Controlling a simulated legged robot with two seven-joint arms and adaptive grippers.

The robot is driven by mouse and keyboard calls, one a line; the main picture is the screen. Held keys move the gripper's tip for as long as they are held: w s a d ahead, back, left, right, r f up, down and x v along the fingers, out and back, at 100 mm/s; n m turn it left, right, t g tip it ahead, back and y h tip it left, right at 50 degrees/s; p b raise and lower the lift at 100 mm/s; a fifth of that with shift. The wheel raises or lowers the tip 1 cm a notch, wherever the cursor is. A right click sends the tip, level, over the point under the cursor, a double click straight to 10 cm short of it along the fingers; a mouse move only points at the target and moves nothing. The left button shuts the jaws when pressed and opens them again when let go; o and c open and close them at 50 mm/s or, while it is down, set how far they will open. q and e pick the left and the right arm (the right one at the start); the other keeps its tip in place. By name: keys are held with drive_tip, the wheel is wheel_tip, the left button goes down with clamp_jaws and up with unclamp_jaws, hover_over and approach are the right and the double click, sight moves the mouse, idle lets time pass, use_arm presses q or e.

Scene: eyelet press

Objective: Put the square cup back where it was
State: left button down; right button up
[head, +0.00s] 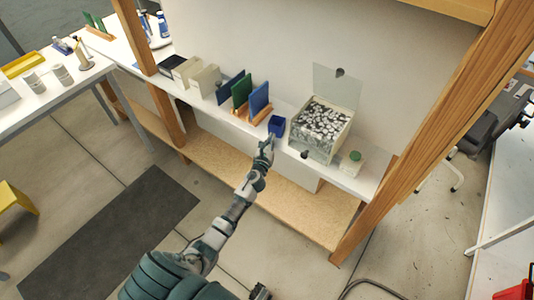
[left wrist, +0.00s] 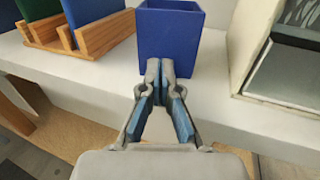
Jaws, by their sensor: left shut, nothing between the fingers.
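The square cup (head: 277,125) is dark blue and stands upright on the white shelf, between the wooden rack and the clear box. It also shows in the left wrist view (left wrist: 171,38), straight ahead of the fingers. My left gripper (head: 268,141) is at the shelf's front edge, just in front of the cup. In the left wrist view the fingertips (left wrist: 160,68) are together with nothing between them, and they overlap the cup's lower front face. I cannot tell whether they touch it.
A wooden rack (left wrist: 82,40) with blue and green panels stands left of the cup. A clear open-lidded box (head: 322,125) of small grey pieces stands to the right, with a green-topped item (head: 355,156) beyond it. A wooden post (head: 425,110) rises at right.

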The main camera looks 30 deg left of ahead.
use_arm(q)
drive_tip(key=shift+s+a+f, duration=0.1)
drive_tip(key=shift+a, duration=0.35)
drive_tip(key=shift+s+d, duration=0.15)
drive_tip(key=shift+s, duration=0.05)
drive_tip(key=v, duration=1.1)
drive_tip(key=s+d+f+n+g, duration=0.1)
drive_tip(key=s+f+n+g, duration=0.2)
drive_tip(key=s+f+n, duration=0.35)
drive_tip(key=s+d+f+n+g+h, duration=0.1)
drive_tip(key=s+f+n+g, duration=0.2)
drive_tip(key=f, duration=0.7)
drive_tip(key=s+d+f+n+g, duration=0.15)
drive_tip(key=s+f+n, duration=0.25)
drive_tip(key=f+n, duration=0.4)
drive_tip(key=s+d+f+n+g+h, duration=0.1)
drive_tip(key=s+d+f+n+g, duration=0.3)
drive_tip(key=s, duration=0.7)
drive_tip(key=s+d+f+n+g+h, duration=0.2)
drive_tip(key=s+d+f+n+g, duration=0.2)
drive_tip(key=s+f+n, duration=0.5)
drive_tip(key=s+d+f, duration=0.1)
drive_tip(key=s+f, duration=0.2)
drive_tip(key=shift+s+d+f+h, duration=0.2)
drive_tip(key=shift+s+d+h, duration=0.05)
drive_tip(key=shift+d+h, duration=0.05)
